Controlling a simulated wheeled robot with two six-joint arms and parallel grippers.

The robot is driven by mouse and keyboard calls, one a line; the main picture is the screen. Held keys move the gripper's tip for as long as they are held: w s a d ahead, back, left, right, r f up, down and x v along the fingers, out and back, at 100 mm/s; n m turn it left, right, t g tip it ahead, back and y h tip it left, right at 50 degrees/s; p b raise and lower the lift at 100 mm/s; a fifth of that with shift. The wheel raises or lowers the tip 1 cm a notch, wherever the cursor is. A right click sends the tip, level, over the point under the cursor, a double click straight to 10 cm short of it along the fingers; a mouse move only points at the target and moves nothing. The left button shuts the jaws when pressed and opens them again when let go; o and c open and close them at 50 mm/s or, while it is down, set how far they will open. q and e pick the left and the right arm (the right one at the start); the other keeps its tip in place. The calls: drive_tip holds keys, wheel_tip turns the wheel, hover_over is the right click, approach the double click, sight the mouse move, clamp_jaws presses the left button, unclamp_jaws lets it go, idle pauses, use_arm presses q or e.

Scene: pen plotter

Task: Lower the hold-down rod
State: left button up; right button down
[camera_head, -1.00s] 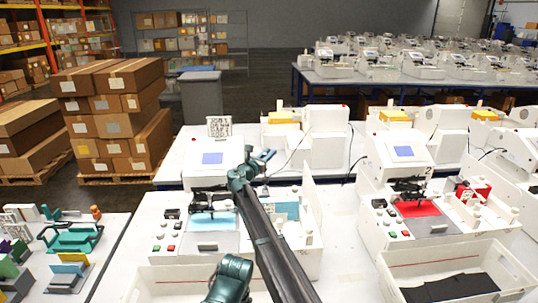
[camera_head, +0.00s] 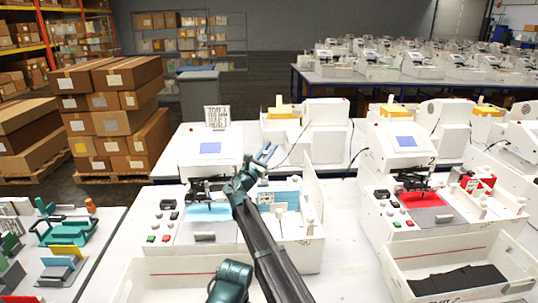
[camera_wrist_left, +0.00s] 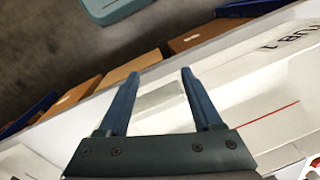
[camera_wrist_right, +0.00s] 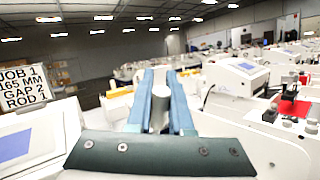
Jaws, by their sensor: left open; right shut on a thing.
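The white plotter at the near left (camera_head: 170,225) has a blue sheet (camera_head: 208,212) under its dark pen carriage. My right gripper (camera_head: 268,152) is above and behind its right half, fingers pointing away. In the right wrist view my right gripper (camera_wrist_right: 160,78) is shut on a pale grey cylinder (camera_wrist_right: 160,108); I cannot tell whether this is the hold-down rod. My right forearm hides part of the plotter. My left gripper (camera_wrist_left: 160,74) is open and empty in the left wrist view, over a white tub marked "TUB 1" (camera_wrist_left: 250,85).
A sign (camera_wrist_right: 22,85) reads JOB 1, 165 MM, GAP 2, ROD 1. A second plotter with a red sheet (camera_head: 420,200) stands to the right. An open white tub (camera_head: 155,265) is in front of the near plotter. Coloured parts lie on the left table (camera_head: 95,235).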

drive_tip(key=s+m+b, duration=0.1)
drive_tip(key=s+f+h+b, duration=0.1)
drive_tip(key=b, duration=0.1)
drive_tip(key=s+m+t+h+b, duration=0.1)
drive_tip(key=shift+s+f+m, duration=0.25)
drive_tip(key=shift+f+m, duration=0.05)
drive_tip(key=c, duration=0.8)
unclamp_jaws()
